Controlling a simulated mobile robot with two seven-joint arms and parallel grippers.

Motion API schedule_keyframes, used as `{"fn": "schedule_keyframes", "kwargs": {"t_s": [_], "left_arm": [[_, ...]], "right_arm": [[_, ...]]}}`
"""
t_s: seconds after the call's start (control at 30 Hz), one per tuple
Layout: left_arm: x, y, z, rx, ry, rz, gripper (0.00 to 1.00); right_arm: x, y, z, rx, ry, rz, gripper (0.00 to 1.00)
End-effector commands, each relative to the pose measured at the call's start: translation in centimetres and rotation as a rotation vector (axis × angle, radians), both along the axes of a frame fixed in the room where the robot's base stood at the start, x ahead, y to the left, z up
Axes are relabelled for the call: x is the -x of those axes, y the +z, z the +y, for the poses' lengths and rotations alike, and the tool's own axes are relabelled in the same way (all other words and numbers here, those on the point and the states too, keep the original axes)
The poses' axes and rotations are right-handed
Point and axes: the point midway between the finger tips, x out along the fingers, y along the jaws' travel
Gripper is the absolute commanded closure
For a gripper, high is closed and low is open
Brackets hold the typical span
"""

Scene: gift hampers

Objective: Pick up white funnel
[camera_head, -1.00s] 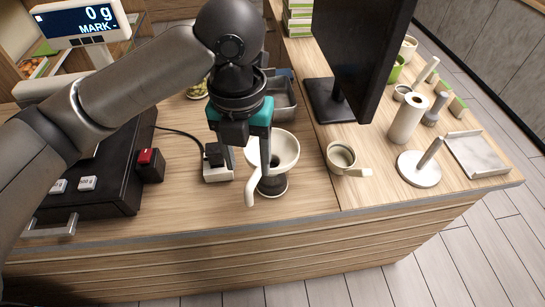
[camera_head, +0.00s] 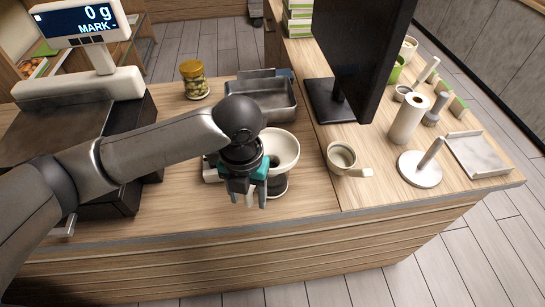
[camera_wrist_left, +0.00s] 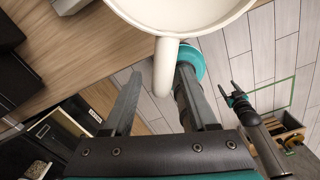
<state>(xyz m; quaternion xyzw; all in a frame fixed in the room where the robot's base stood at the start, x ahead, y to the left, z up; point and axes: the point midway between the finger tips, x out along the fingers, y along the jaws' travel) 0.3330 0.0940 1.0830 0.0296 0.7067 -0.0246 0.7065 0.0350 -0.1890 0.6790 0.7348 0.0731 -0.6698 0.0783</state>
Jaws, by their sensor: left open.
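The white funnel (camera_head: 287,146) sits wide end up on a dark round stand (camera_head: 279,187) near the counter's front edge. My left gripper (camera_head: 248,200) is open at the funnel's front left side, partly covering it. In the left wrist view the white funnel (camera_wrist_left: 185,14) fills the top. Its white handle (camera_wrist_left: 165,68) reaches down between the spread fingers of my left gripper (camera_wrist_left: 158,98), nearer the right finger; I cannot tell whether they touch. My right gripper (camera_wrist_left: 230,92) shows small at the right, its fingers apart and empty.
A metal tray (camera_head: 265,98) lies behind the funnel. A scale (camera_head: 85,85) and a jar (camera_head: 194,80) are to the left. Bare counter (camera_head: 310,195) lies right of the stand.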

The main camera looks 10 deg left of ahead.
Motion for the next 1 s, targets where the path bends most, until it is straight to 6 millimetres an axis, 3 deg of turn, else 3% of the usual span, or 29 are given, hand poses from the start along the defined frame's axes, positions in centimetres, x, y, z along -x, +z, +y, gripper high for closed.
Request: {"fn": "schedule_keyframes", "kwargs": {"t_s": [0.13, 0.4, 0.9, 1.0], "left_arm": [[0.1, -1.7, 0.0, 0.000, -0.002, 0.002, 0.42], [0.0, -1.9, 0.0, 0.000, -0.002, -0.001, 0.42], [0.0, -1.8, 0.0, 0.000, -0.002, -0.001, 0.98], [0.0, -1.8, 0.0, 0.000, -0.001, -0.001, 1.00]], "right_arm": [[0.0, -0.1, 0.0, 0.000, 0.001, 0.000, 0.32], [0.0, -0.1, 0.0, -0.001, 0.001, 0.000, 0.32], [0.0, -0.1, 0.1, -0.001, 0.002, 0.000, 0.32], [0.0, -0.1, 0.1, -0.001, 0.001, 0.000, 0.32]]}}
